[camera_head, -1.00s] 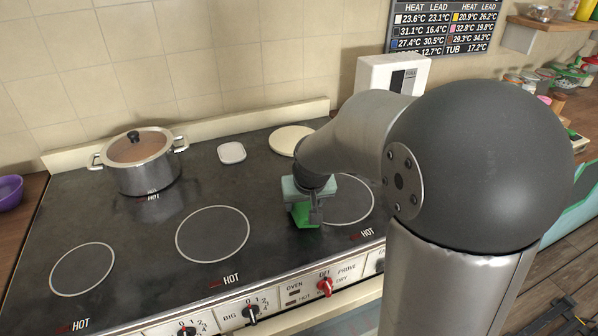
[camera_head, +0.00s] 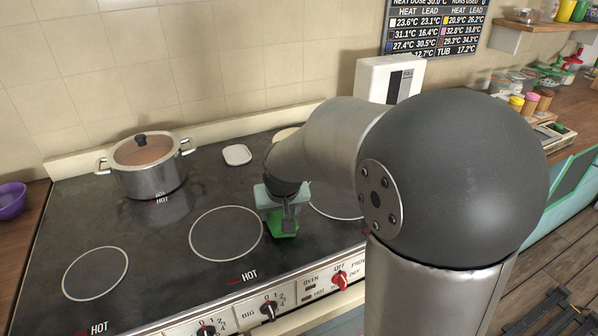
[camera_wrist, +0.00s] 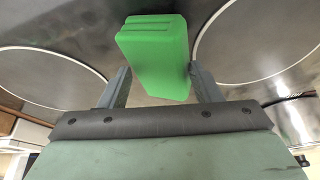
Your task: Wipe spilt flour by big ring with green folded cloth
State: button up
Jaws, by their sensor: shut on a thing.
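The green folded cloth (camera_head: 284,222) is in my gripper (camera_head: 289,212), low at the hob surface. I cannot tell whether it touches the hob. In the wrist view the cloth (camera_wrist: 152,55) sits between the two fingers of my gripper (camera_wrist: 160,82), shut on it. The front middle ring (camera_head: 226,234) lies just left of the cloth, nearest the knob marked BIG. Another ring (camera_head: 338,203) lies to the right, partly hidden by my arm. I cannot make out any flour on the dark hob in either view.
A lidded steel pot (camera_head: 148,166) stands at the back left of the hob. A small white dish (camera_head: 237,155) and a cream disc (camera_head: 285,134), partly hidden, lie at the back. A front left ring (camera_head: 95,273) is bare. Knobs (camera_head: 268,308) line the front edge.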

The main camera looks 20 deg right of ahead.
jog(key=shift+s+a+r+p, duration=0.15)
jog(key=shift+a+r+p, duration=0.1)
jog(key=shift+a+p, duration=0.2)
jog(key=shift+f, duration=0.1)
jog(key=shift+w+d+r+p, duration=0.1)
jog(key=shift+d+r+p, duration=0.05)
jog(key=shift+r+p, duration=1.15)
jog(key=shift+w+d+r+p, duration=0.15)
jog(key=shift+r+p, duration=0.6)
jog(key=shift+r, duration=1)
jog(key=shift+a, duration=0.1)
